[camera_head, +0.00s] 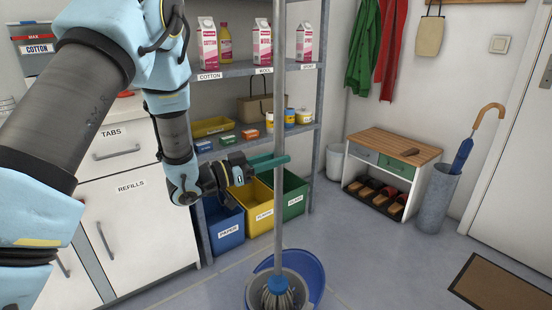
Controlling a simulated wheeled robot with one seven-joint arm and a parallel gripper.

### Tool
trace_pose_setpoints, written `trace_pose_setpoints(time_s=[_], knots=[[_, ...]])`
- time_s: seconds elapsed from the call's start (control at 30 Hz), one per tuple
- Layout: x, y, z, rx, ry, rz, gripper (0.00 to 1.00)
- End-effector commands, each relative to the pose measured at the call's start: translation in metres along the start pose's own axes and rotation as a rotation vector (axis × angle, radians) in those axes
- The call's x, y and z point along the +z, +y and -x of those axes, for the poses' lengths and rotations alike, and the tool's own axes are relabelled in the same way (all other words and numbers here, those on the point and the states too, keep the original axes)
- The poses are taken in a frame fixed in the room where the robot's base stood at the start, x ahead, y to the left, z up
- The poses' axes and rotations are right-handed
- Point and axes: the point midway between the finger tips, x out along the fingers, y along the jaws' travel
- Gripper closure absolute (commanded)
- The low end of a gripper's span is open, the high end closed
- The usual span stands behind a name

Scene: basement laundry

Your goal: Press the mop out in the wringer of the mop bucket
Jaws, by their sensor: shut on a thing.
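The mop's long grey handle (279,90) stands nearly upright in the middle of the view, its top out of frame. My gripper (272,163) is shut on the handle at about mid-height, coming from the left. The blue collar and grey strands of the mop head (277,297) are at the bottom of the view, over or in the grey wringer (254,291). The wringer sits at the blue mop bucket (314,272) on the floor. The lower part of the bucket is cut off, and how deep the strands sit is unclear.
A white cabinet (130,215) stands left. A shoe bench (392,146), umbrella stand (434,200) and doormat (500,291) are right. Floor right of the bucket is clear.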

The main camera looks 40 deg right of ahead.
Motion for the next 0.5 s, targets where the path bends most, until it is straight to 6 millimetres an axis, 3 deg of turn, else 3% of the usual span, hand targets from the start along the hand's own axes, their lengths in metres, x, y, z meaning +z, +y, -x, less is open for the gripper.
trace_pose_setpoints(time_s=[0.5], knots=[[0.015,0.000,0.001,0.000,0.002,-0.001,1.00]])
